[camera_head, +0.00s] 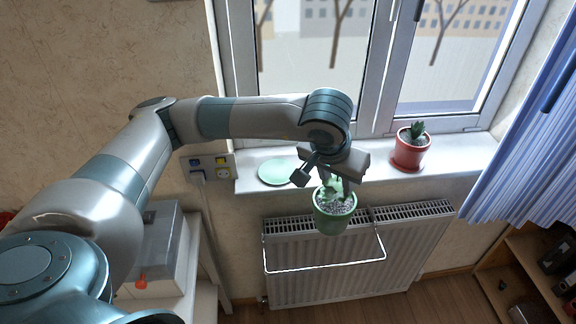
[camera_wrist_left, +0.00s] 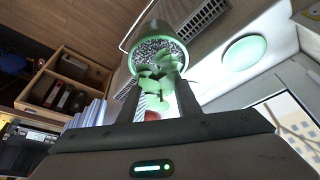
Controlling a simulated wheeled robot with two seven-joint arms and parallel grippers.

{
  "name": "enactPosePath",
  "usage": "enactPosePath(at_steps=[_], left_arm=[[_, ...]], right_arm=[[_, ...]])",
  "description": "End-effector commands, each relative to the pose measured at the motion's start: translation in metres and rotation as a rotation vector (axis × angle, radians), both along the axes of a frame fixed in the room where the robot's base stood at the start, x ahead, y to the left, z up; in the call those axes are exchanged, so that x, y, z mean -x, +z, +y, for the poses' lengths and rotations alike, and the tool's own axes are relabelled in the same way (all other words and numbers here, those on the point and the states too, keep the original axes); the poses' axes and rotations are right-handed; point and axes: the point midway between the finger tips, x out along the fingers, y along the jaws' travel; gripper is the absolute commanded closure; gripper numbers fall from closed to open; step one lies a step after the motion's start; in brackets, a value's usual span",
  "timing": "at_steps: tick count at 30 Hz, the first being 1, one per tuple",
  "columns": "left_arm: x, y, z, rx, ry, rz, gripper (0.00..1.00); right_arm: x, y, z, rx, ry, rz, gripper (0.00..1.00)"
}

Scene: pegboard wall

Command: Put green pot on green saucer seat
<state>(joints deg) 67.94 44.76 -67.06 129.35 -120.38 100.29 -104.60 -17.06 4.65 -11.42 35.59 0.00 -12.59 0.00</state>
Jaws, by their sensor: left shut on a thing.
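The green pot (camera_head: 332,218), with a small plant and grey gravel in it, hangs in front of the windowsill and above the radiator. My left gripper (camera_head: 337,184) is shut on the green pot from above, near its rim and plant. In the left wrist view the pot (camera_wrist_left: 152,27) shows beyond the two dark fingers (camera_wrist_left: 160,98). The exact contact is partly hidden by leaves. The green saucer (camera_head: 278,171) lies empty on the windowsill, to the left of the pot. It also shows in the left wrist view (camera_wrist_left: 244,52). My right gripper is out of view.
A red pot with a plant (camera_head: 410,148) stands on the sill to the right. The white radiator (camera_head: 345,262) with a wire rail is below. The window (camera_head: 375,90) stands behind the sill. A blue curtain (camera_head: 530,150) hangs at the right. Sockets (camera_head: 208,167) are left of the sill.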

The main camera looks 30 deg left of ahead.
Motion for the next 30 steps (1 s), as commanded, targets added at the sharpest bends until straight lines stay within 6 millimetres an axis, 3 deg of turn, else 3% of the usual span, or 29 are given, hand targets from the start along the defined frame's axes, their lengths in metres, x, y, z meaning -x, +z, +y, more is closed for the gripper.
enactPosePath(at_steps=[19,23,30], left_arm=[[-0.003,0.008,0.005,0.002,0.000,-0.001,1.00],[-0.009,0.023,0.016,0.004,-0.007,0.002,1.00],[-0.025,0.068,0.057,0.006,-0.033,0.005,1.00]], right_arm=[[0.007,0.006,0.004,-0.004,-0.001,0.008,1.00],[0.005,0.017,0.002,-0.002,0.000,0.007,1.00],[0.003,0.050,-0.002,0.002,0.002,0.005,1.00]])
